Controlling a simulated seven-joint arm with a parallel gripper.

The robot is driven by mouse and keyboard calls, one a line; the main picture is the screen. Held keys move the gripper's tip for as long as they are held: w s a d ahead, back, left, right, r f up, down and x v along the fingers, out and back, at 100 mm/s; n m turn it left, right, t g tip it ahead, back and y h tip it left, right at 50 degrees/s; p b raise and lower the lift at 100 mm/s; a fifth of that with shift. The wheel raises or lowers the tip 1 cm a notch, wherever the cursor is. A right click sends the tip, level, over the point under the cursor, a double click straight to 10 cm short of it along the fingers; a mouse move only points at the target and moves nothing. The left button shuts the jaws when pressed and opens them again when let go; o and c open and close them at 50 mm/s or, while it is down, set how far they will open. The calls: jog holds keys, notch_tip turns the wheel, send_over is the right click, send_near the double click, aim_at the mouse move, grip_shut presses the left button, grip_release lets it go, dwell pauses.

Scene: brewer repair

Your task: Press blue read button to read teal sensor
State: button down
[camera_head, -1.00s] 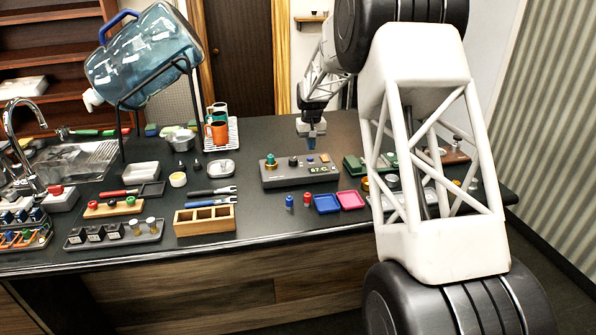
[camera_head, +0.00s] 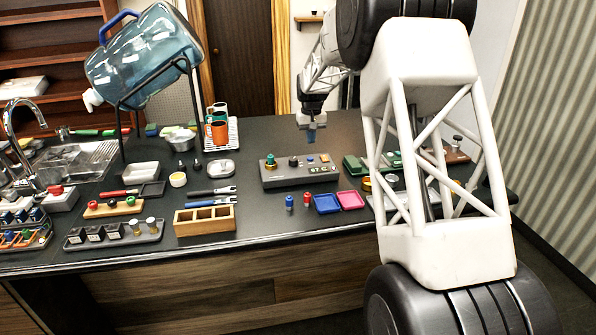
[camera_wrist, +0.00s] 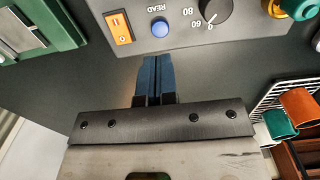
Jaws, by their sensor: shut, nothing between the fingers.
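The grey meter box (camera_head: 290,179) stands on the dark counter. In the wrist view the blue button (camera_wrist: 159,28) sits on its panel beside the word READ, between an orange switch (camera_wrist: 118,27) and a black dial (camera_wrist: 215,8). A teal sensor (camera_head: 270,160) with a gold-coloured base is seated at the left end of the box; part of it shows in the wrist view (camera_wrist: 298,6).
Blue and pink trays (camera_head: 327,211) (camera_head: 350,207) and small blue and red pieces lie in front of the box. A green case (camera_head: 355,164) is to its right. A rack with orange and teal mugs (camera_head: 218,130) stands behind left.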

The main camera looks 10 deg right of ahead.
jog(key=shift+r, duration=1.85)
jog(key=s+a+r, duration=0.2)
jog(key=s+r, duration=0.2)
jog(key=s, duration=0.6)
jog(key=s+a+r+t, duration=0.1)
jog(key=s+r, duration=0.3)
jog(key=s, duration=0.7)
jog(key=s+a+r, duration=0.2)
jog(key=s+r, duration=0.2)
jog(key=s, duration=0.6)
jog(key=s+a+f, duration=0.1)
jog(key=s+f, duration=0.2)
jog(key=s, duration=1.2)
jog(key=s+a+f+t, duration=0.1)
jog(key=s+f, duration=0.3)
jog(key=s, duration=1.2)
jog(key=shift+a+f+t, duration=0.15)
jog(key=shift+f+t, duration=0.05)
jog(key=shift+t, duration=0.1)
